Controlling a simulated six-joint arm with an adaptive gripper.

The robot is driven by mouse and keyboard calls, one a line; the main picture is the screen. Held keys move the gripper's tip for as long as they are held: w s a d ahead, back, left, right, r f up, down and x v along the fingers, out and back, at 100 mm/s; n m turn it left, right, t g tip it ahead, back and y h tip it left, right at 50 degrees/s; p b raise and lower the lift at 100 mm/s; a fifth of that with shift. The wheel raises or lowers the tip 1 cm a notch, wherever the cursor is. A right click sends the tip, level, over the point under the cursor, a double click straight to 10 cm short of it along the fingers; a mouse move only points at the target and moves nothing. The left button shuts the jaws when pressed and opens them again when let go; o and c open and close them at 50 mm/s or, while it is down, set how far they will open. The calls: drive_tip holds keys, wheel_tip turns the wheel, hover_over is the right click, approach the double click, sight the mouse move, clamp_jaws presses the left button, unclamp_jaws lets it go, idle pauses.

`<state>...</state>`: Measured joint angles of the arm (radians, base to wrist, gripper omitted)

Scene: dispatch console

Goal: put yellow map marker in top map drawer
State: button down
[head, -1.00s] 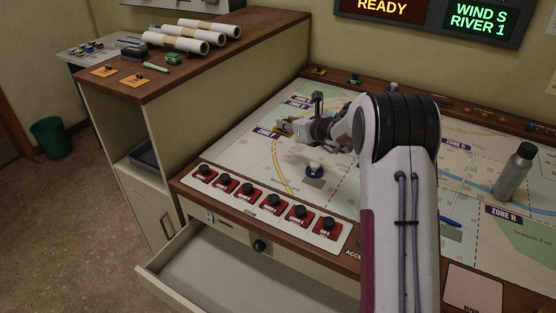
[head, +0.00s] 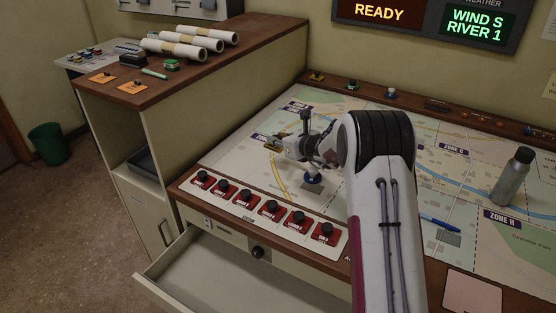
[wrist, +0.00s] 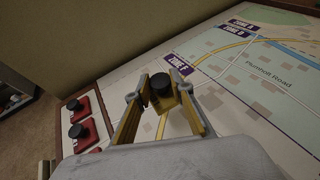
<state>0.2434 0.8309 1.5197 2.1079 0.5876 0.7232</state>
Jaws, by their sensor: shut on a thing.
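The yellow map marker with its round black knob (wrist: 162,90) is between my gripper's fingers in the wrist view, above the map near the ZONE F label. My gripper (wrist: 165,98) is shut on it. In the head view my gripper (head: 274,143) is over the left part of the map table, and the marker is small and partly hidden by the fingers. An open, pale drawer (head: 225,270) sticks out below the table's front edge; the part I see inside is empty. My arm covers its right end.
A row of red-based black knobs (head: 246,197) lines the table's front edge between map and drawer. A grey bottle (head: 513,176) and a blue pen (head: 440,223) are at the right.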

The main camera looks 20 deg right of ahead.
drive_tip(key=shift+f, duration=1.55)
drive_tip(key=shift+f, duration=2.25)
drive_tip(key=shift+f, duration=0.2)
drive_tip(key=c, duration=1.8)
unclamp_jaws()
drive_tip(key=shift+o, duration=0.2)
drive_tip(key=shift+v, duration=3.9)
drive_tip(key=shift+w+r, duration=0.1)
drive_tip(key=shift+r, duration=0.1)
